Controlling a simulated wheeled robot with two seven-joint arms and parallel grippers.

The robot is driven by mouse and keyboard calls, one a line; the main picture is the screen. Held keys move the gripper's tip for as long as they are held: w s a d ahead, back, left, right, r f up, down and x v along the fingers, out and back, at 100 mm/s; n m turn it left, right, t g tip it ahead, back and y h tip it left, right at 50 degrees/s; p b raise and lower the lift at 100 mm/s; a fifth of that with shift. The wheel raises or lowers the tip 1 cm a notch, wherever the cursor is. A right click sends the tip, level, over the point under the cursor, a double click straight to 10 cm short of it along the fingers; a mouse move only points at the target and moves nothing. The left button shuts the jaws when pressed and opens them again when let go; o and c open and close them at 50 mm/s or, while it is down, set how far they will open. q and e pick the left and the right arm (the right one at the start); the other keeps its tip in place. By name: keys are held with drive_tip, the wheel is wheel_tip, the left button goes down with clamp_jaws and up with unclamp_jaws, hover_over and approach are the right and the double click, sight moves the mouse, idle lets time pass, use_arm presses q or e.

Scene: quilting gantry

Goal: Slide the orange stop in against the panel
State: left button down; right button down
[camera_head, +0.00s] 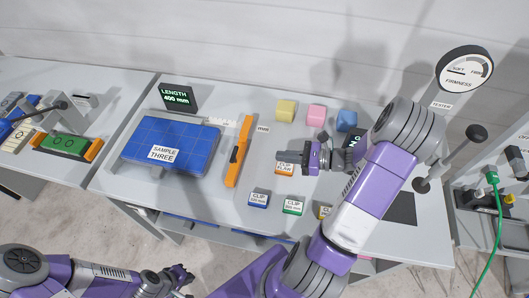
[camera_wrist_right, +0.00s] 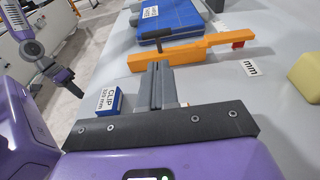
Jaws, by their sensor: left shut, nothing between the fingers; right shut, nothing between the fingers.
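The orange stop (camera_head: 238,152) is a long bar with a dark handle, lying to the right of the blue panel (camera_head: 140,153) labelled "SAMPLE THREE". In the head view a narrow gap shows between them. In the right wrist view the orange stop (camera_wrist_right: 190,52) lies ahead of my fingers, with the blue panel (camera_wrist_right: 172,20) behind it. My right gripper (camera_head: 303,158) is shut and empty, to the right of the stop and apart from it; its closed fingers (camera_wrist_right: 157,78) point toward the stop. My left gripper (camera_head: 187,276) is shut and empty, low in front of the table.
A display (camera_head: 178,97) reads "LENGTH 400 mm". Clip blocks (camera_head: 258,199) lie along the front, one blue (camera_wrist_right: 110,101) close left of my right fingers. Yellow (camera_head: 286,110), pink (camera_head: 316,115) and blue (camera_head: 346,121) blocks stand at the back. Bare tabletop lies between stop and right gripper.

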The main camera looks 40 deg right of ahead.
use_arm(q)
drive_tip(key=shift+s+f+b, duration=0.1)
drive_tip(key=shift+f+b, duration=0.4)
drive_tip(key=shift+b, duration=0.05)
use_arm(e)
drive_tip(key=x, duration=1.2)
drive_tip(key=shift+w+a+f, duration=0.1)
drive_tip(key=shift+w+a, duration=0.05)
drive_tip(key=shift+a, duration=0.25)
